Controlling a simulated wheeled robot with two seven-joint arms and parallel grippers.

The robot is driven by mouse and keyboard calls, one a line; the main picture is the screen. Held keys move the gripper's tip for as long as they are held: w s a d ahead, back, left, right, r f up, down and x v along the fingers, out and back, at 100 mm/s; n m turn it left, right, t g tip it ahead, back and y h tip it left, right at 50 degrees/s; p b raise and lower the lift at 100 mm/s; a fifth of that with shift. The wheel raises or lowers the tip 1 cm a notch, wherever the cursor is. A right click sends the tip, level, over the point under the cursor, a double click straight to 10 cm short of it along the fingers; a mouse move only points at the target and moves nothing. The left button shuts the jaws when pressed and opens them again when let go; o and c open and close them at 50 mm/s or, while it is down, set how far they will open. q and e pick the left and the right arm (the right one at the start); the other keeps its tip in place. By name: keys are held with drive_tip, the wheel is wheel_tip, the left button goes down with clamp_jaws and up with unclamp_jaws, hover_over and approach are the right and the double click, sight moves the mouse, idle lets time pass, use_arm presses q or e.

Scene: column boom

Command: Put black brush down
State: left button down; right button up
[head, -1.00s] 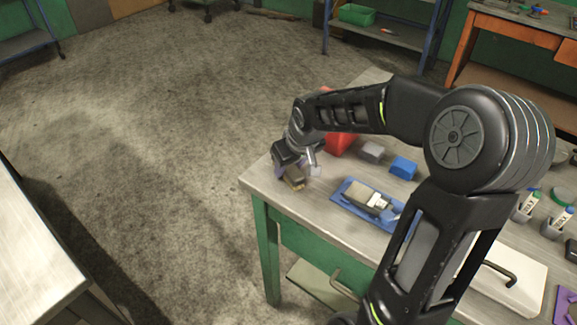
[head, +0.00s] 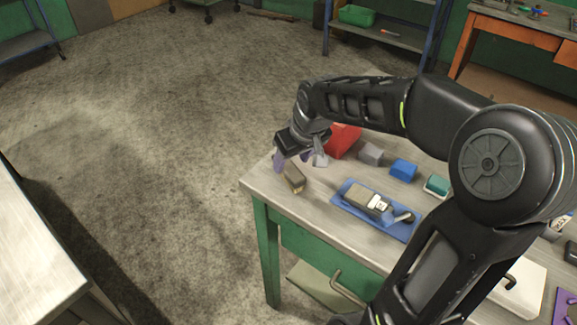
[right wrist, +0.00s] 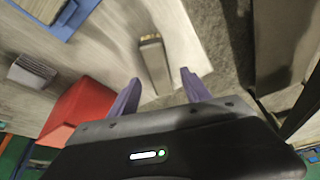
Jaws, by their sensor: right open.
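The brush (head: 294,178), a small dark block-shaped thing with a tan end, lies on the near left corner of the workbench (head: 325,218). In the right wrist view the brush (right wrist: 154,66) lies on the table beyond the fingers, in line with the gap between them. My right gripper (head: 293,160) is open, its purple fingers apart and holding nothing. It is just behind and above the brush, clear of it as far as I can tell. My left gripper is not in view.
A red bin (head: 343,140), a grey block (head: 371,153) and a blue block (head: 403,170) stand behind on the bench. A blue tray (head: 345,207) holding another brush-like block lies right of the brush. The bench edge is close on the left, with open floor beyond.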

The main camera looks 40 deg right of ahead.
drive_tip(key=v, duration=0.6)
drive_tip(key=shift+r, duration=0.35)
drive_tip(key=shift+s, duration=0.15)
idle(0.3)
